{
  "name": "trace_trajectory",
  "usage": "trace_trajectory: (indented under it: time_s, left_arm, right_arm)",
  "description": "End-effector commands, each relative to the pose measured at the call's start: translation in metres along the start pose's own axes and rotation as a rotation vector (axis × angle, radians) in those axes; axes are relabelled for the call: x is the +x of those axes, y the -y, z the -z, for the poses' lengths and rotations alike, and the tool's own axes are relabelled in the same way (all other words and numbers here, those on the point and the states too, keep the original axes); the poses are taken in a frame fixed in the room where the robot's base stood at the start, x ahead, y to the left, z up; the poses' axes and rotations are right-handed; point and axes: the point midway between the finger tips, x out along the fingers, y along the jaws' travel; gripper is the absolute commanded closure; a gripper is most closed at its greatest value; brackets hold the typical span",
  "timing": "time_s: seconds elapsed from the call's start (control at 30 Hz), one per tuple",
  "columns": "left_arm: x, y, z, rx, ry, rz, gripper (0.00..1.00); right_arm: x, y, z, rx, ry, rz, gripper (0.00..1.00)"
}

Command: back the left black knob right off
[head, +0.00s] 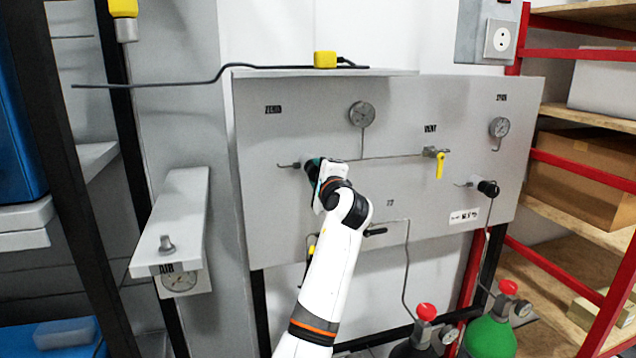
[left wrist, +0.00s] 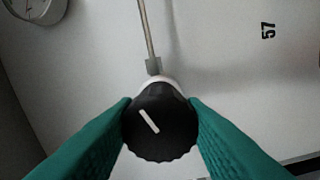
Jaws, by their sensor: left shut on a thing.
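The left black knob (left wrist: 160,125) sits on the grey panel (head: 290,225), at the end of a thin pipe. In the left wrist view it is round with a ridged rim and a white line slanting down to the right. My left gripper (left wrist: 160,122) is shut on it, with one green finger on each side of the rim. The other black knob (head: 488,188) is on the panel's right side. My right gripper is not in view.
Gauges (head: 362,114) (head: 499,127) and a yellow-handled valve (head: 440,162) are on the panel near my arm. A black-handled valve (head: 375,232) is just right of my forearm. Gas cylinders (head: 490,337) stand below right. A shelf with a gauge (head: 180,282) juts out at left.

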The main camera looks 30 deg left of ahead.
Motion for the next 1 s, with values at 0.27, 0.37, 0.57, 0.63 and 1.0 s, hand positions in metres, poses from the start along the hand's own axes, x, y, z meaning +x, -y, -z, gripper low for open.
trace_trajectory:
  time_s: [0.27,0.37,0.57,0.63,1.0]
  left_arm:
    - [0.0,0.004,-0.001,-0.263,0.001,0.001,0.85]
    - [0.0,0.004,-0.001,-0.359,0.001,0.001,0.85]
    - [0.0,0.003,-0.001,-0.549,0.001,0.001,0.85]
    - [0.0,0.004,-0.001,-0.614,0.001,0.001,0.85]
    - [0.0,0.003,-0.001,-0.942,0.001,0.003,0.85]
  right_arm:
    - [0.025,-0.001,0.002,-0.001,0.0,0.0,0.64]
    - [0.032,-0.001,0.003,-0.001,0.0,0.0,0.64]
    - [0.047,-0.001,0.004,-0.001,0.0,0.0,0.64]
    - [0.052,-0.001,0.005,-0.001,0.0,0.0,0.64]
    - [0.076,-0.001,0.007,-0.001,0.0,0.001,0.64]
